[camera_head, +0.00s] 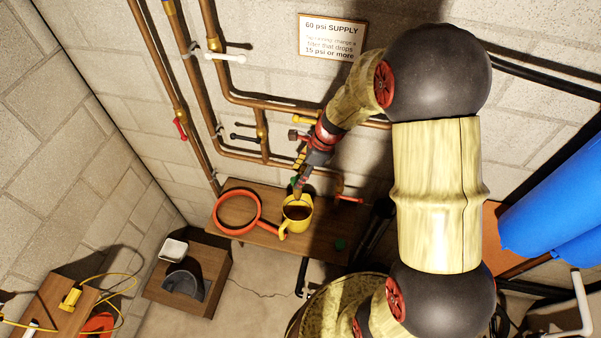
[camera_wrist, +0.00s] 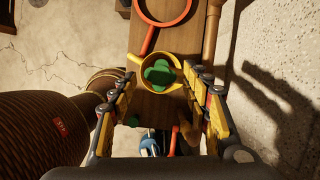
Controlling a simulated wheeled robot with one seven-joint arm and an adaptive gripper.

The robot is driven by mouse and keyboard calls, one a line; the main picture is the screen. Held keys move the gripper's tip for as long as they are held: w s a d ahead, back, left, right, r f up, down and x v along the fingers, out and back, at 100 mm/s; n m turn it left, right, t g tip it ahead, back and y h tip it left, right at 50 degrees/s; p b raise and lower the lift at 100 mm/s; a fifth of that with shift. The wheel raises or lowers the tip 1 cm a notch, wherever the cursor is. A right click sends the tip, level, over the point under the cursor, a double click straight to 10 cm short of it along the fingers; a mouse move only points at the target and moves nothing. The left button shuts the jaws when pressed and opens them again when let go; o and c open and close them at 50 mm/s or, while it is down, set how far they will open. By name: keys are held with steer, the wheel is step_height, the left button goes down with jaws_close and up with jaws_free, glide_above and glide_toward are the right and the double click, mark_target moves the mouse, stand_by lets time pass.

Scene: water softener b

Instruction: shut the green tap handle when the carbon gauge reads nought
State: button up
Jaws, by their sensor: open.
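A green lobed handle (camera_wrist: 160,73) shows in the wrist view between my open fingers, in front of the mouth of a yellow mug. Its green also shows beside my gripper (camera_head: 303,181) in the head view (camera_head: 294,183). In the wrist view my gripper (camera_wrist: 159,77) has a yellow finger on each side of the handle; I cannot tell whether either touches it. The yellow mug (camera_head: 297,226) stands on a wooden shelf (camera_head: 262,237) below my gripper, with brown inside. I cannot make out a carbon gauge or its reading in either view.
An orange-red ring with a handle (camera_head: 219,197) lies on the shelf, left of the mug. A small green item (camera_head: 340,244) is at right. Copper pipes (camera_head: 215,85) with red, white and yellow handles run along the wall. Blue tanks (camera_head: 550,205) stand right.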

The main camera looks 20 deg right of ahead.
steer(key=shift+s, duration=0.1)
steer(key=shift+f+b, duration=0.85)
steer(key=shift+f, duration=0.5)
steer(key=shift+r, duration=0.1)
steer(key=c, duration=0.3)
steer(key=c, duration=0.7)
